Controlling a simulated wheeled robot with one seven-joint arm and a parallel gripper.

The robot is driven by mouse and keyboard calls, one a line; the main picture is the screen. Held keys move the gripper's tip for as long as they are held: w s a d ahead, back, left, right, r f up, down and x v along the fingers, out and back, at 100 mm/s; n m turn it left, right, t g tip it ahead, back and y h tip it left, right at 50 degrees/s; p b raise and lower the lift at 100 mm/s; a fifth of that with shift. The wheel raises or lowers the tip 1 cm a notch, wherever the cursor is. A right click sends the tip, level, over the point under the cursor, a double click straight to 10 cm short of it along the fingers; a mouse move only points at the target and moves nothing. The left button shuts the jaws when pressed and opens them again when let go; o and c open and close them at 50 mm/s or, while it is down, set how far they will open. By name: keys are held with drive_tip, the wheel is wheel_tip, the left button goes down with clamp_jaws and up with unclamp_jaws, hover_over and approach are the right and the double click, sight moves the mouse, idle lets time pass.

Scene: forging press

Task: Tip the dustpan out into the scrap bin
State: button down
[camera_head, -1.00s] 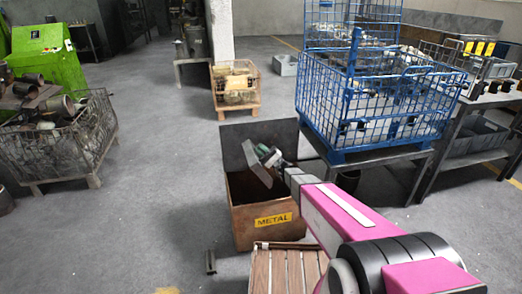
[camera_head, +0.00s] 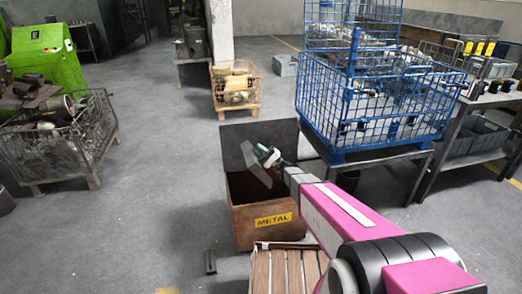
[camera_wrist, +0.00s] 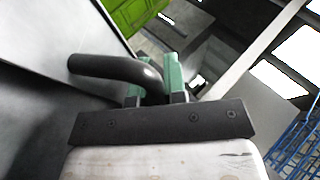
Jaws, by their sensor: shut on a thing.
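The scrap bin (camera_head: 248,225) is a rusty brown box with a yellow METAL label and a raised dark back panel. My gripper (camera_head: 268,155) is above the bin's opening, shut on the dustpan's dark handle. In the wrist view, the green fingers of my gripper (camera_wrist: 157,80) close around the curved black handle (camera_wrist: 115,68). The dustpan (camera_head: 256,165) is a grey plate tilted steeply above the bin. Its grey pan (camera_wrist: 60,45) fills the left of the wrist view. I cannot see any scrap on the pan, and the bin's inside is dark.
A blue wire cage (camera_head: 385,100) on a stand is close to the right of my arm. A slatted wooden thing (camera_head: 285,270) stands in front of the bin. A small dark upright post (camera_head: 210,262) is left of it. The floor left of the bin is clear.

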drive_tip(key=s+a+f+n+g+h, duration=0.1)
drive_tip(key=s+a+f+n+h, duration=0.1)
drive_tip(key=a+h, duration=0.3)
drive_tip(key=s+a+f+n+g+h, duration=0.1)
drive_tip(key=a+f+n+g+h, duration=0.1)
drive_tip(key=a+h, duration=0.3)
drive_tip(key=shift+s+a+f+n+h, duration=0.3)
drive_tip(key=shift+s+a+n, duration=0.1)
drive_tip(key=shift+a+n, duration=0.55)
